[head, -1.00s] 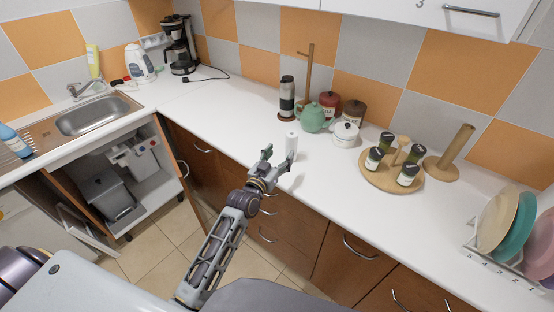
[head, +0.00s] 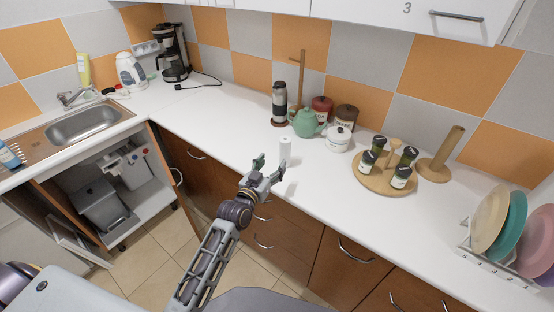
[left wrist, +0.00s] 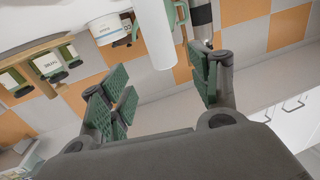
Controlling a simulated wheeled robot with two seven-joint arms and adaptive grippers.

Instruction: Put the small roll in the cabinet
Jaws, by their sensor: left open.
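The small roll (head: 285,148) is a white upright cylinder on the white counter, near its front edge. My left gripper (head: 268,172) is open just in front of it, with the fingers pointing toward it. In the left wrist view the roll (left wrist: 152,35) shows beyond and between the open fingers (left wrist: 157,92), not gripped. A white wall cabinet (head: 400,14) with a metal handle is above the counter at top right and looks shut. The under-sink cabinet (head: 72,204) stands open at left. My right gripper is not in view.
Behind the roll are a green teapot (head: 306,123), a white lidded pot (head: 338,139) and a dark grinder (head: 279,104). A round board (head: 372,183) with spice jars and a dish rack (head: 497,266) stand to the right. The counter left of the roll is clear.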

